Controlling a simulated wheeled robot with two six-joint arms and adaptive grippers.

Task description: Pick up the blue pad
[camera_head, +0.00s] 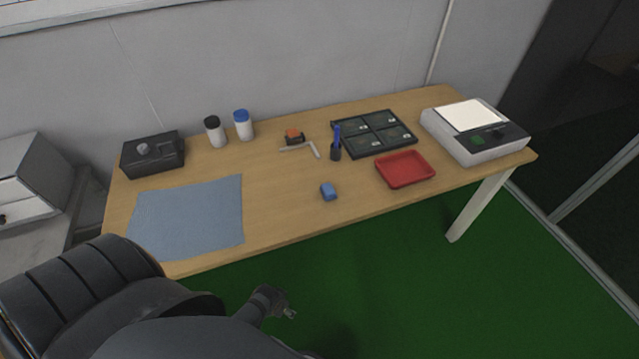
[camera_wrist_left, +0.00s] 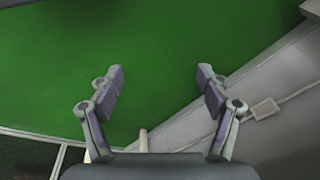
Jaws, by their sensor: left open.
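A large flat light-blue mat (camera_head: 190,217) lies on the left part of the table. My left gripper (camera_head: 284,304) is in front of the table, over the green floor, apart from both blue things. In the left wrist view my left gripper (camera_wrist_left: 161,72) is open, with nothing between its fingers. My right gripper is not in view.
The tabletop around the small blue pad is clear.

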